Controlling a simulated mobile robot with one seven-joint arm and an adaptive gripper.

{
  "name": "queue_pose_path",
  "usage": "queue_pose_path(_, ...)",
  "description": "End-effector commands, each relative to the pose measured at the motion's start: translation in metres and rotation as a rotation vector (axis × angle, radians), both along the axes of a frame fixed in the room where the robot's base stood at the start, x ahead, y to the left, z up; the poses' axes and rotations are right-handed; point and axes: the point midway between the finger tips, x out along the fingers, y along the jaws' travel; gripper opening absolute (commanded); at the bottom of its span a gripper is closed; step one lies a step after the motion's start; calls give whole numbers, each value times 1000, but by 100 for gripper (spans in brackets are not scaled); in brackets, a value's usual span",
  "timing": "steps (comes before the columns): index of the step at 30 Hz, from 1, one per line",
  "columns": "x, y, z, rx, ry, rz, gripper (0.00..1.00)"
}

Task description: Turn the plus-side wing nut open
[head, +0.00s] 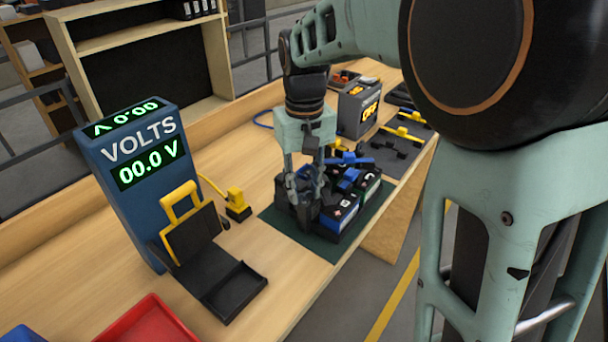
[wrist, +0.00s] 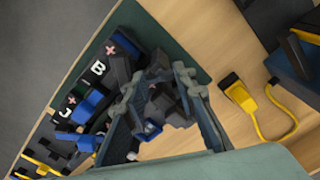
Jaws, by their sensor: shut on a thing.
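The battery block (head: 345,215) sits on a green mat (head: 285,222), dark with blue parts and white lettering. The wrist view shows red plus marks and the letters B and J on its labels (wrist: 97,67). My gripper (head: 305,195) points down at the block's left end in the head view. A dark clamp piece with a small blue part (wrist: 152,127) shows between the fingers.
A blue voltmeter (head: 135,165) reading 00.0 V stands left, with a black tray (head: 225,290) before it. A yellow plug (head: 237,205) on a cable lies between meter and mat. A red bin (head: 150,320) is at the front.

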Motion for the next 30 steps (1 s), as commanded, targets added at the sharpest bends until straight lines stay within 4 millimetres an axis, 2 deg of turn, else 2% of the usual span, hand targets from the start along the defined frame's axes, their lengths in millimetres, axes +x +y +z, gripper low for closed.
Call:
queue_pose_path(15,0,0,1,0,-1,416,1)
queue_pose_path(30,0,0,0,0,0,553,1)
